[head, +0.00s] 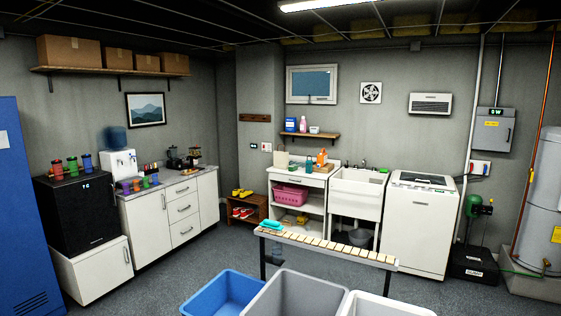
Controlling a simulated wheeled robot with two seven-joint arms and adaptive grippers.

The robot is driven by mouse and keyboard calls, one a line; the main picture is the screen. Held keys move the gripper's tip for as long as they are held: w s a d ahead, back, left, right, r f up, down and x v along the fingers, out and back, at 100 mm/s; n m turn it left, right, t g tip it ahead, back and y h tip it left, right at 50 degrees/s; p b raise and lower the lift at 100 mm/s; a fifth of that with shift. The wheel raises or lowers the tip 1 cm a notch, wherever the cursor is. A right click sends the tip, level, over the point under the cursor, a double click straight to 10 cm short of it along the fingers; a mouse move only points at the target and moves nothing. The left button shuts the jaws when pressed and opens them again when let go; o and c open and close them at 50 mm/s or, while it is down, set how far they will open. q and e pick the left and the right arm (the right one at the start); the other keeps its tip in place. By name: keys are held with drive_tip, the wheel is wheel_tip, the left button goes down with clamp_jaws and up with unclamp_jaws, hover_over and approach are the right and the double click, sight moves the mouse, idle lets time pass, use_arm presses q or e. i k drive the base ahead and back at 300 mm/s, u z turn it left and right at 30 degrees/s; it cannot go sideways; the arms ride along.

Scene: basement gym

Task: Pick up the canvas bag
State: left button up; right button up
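A small beige upright item (282,161) stands at the left end of the white work table by the back wall. It may be the canvas bag, but it is too small and far off to be sure. No other thing that looks like a canvas bag can be made out. Neither of my grippers shows in the head view.
A slatted bench (325,246) stands in front of the work table (318,181), with a teal item (271,225) on it. Blue (222,291), grey (298,294) and white bins stand nearest me. Grey floor is open at left, before the white cabinets (168,214).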

sight(280, 158)
drive_tip(key=u, duration=1.55)
drive_tip(key=i, duration=6)
drive_tip(key=z, duration=2.45)
drive_tip(key=i, duration=1.8)
drive_tip(key=u, duration=0.05)
